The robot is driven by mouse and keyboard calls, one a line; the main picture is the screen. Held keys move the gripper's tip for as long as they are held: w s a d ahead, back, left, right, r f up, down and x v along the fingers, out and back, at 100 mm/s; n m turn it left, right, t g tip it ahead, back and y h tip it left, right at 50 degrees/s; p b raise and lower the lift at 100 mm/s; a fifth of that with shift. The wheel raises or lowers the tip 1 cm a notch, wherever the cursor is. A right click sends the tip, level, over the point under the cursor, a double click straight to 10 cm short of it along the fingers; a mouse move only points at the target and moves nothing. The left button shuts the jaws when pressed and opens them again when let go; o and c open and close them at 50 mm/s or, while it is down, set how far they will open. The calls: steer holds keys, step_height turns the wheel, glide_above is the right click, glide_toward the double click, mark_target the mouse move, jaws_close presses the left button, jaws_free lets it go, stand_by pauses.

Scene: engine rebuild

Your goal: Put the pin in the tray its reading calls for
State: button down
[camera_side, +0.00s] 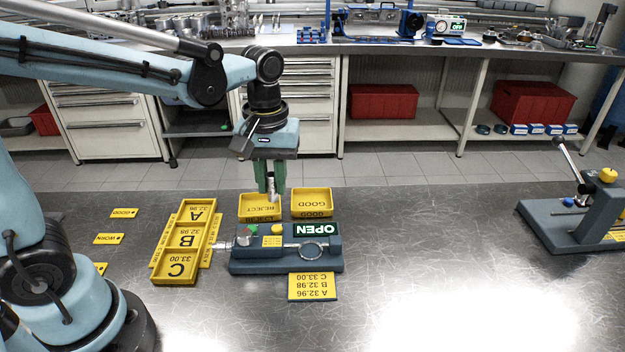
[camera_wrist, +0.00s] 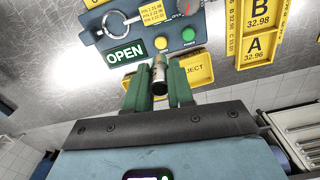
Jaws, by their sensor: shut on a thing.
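My gripper (camera_side: 272,190) is shut on a silvery metal pin (camera_wrist: 160,74), held upright between its green fingers. In the side view the pin hangs over or just in front of the yellow REJECT tray (camera_side: 245,212); its exact height is hard to tell. The yellow GOOD tray (camera_side: 311,214) is just right of it and looks empty. A yellow three-compartment tray marked A, B and C (camera_side: 158,268) lies to the left; the wrist view reads A 32.96 and B 32.98. The grey-blue gauge (camera_side: 280,267) in front shows OPEN (camera_side: 317,229).
A yellow card (camera_side: 312,286) listing A 32.96, B 32.98, C 33.00 lies before the gauge. Small yellow tags (camera_side: 108,239) lie at left. A lever-operated device (camera_side: 580,220) stands at far right. The steel table between is clear.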

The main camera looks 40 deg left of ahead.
steer(key=w+a+f, duration=0.1)
steer(key=a+f, duration=0.1)
steer(key=a, duration=0.1)
steer(key=w+a+f, duration=0.1)
steer(key=a+f, duration=0.1)
steer(key=a, duration=0.1)
steer(key=w+a+f, duration=0.1)
steer(key=a+f, duration=0.1)
steer(key=a, duration=0.1)
steer(key=shift+w+a+f, duration=0.1)
steer(key=shift+w+a, duration=0.2)
steer(key=shift+f, duration=2.05)
steer(key=shift+f, duration=0.15)
steer(key=c, duration=1)
jaws_free()
step_height(320, 180, up, 12)
steer(key=shift+s+d+f+m+t, duration=0.1)
steer(key=shift+s+d+m+t, duration=1.1)
steer(key=shift+s, duration=0.25)
steer(key=shift+s+d+r+m+t, duration=0.1)
steer(key=shift+s+d+m+t, duration=1.05)
steer(key=shift+s+m, duration=0.25)
steer(key=shift+s+d+f+m+t, duration=0.1)
steer(key=shift+s+d+m+t, duration=0.95)
steer(key=shift+s+m+t, duration=0.3)
